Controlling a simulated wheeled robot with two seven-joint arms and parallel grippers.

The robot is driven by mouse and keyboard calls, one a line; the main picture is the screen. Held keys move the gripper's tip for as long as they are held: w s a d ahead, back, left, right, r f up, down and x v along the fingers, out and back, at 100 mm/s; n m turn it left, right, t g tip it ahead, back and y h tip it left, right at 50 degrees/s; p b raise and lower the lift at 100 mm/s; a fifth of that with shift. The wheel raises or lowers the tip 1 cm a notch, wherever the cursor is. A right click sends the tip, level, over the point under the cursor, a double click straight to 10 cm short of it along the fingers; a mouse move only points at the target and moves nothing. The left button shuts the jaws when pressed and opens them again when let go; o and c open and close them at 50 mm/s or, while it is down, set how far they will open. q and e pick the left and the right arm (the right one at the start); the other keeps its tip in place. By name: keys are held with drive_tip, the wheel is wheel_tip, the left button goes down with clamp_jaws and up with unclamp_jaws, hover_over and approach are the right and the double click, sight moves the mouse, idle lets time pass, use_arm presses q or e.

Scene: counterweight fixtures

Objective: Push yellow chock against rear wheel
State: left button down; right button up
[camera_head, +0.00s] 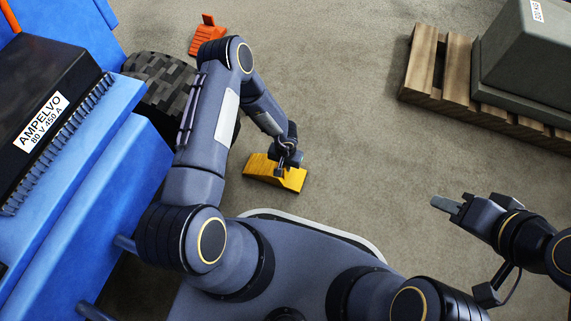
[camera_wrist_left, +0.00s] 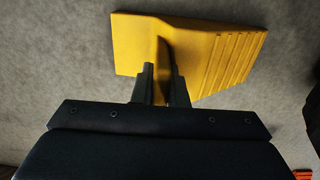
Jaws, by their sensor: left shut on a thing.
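The yellow chock (camera_head: 262,172) lies on the floor in the middle of the head view, right of the wheel. My left gripper (camera_head: 284,160) is over it; in the left wrist view the left gripper (camera_wrist_left: 161,80) is shut on an upright rib of the yellow chock (camera_wrist_left: 205,50), whose ridged slope faces right. The rear wheel (camera_head: 160,82), a black treaded tyre on the blue vehicle, is partly hidden behind my left arm. A floor gap separates the chock from the wheel. My right gripper (camera_head: 447,204) is at the right, empty above the floor; its finger spacing is unclear.
The blue vehicle (camera_head: 140,165) with a black battery labelled AMPELVO (camera_head: 45,120) fills the left side. An orange chock (camera_head: 207,36) lies beyond the wheel. A wooden pallet (camera_head: 424,58) bearing a grey block (camera_head: 520,60) stands at upper right.

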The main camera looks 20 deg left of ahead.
use_arm(q)
drive_tip(key=c, duration=1.4)
unclamp_jaws()
drive_tip(key=shift+o, duration=0.2)
